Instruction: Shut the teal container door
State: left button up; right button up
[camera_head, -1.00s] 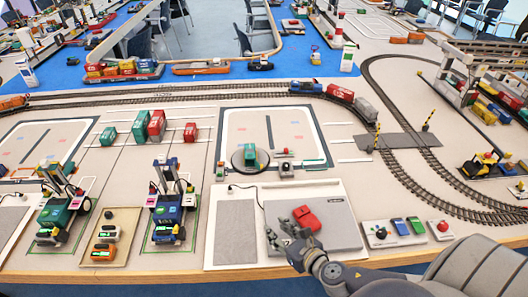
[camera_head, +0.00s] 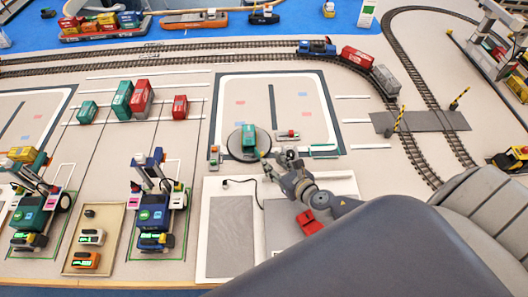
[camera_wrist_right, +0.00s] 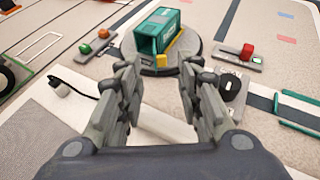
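The teal container (camera_head: 249,138) stands on a dark round turntable (camera_head: 238,152). In the right wrist view the teal container (camera_wrist_right: 158,28) is just beyond my fingertips, its near end facing me. I cannot tell clearly how far the door stands open. My right gripper (camera_head: 279,158) is at the near right edge of the turntable. In the right wrist view its fingers (camera_wrist_right: 160,72) are apart with nothing between them. My left gripper is not in view.
Small control boxes with a red knob (camera_wrist_right: 246,52) and with green and orange knobs (camera_wrist_right: 95,41) flank the turntable. A black knob (camera_wrist_right: 233,86) is close to the right finger. A black cable lies to the left.

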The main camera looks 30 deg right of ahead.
aim_at(262, 153)
jog(key=x, duration=0.3)
jog(key=shift+w+f, duration=0.15)
jog(key=shift+w, duration=0.15)
jog(key=x, duration=0.3)
jog(key=shift+s+d, duration=0.1)
jog(key=shift+f, duration=0.1)
jog(key=shift+w, duration=0.2)
jog(key=shift+c, duration=1.1)
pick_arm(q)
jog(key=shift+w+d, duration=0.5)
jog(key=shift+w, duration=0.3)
pick_arm(e)
grip_shut()
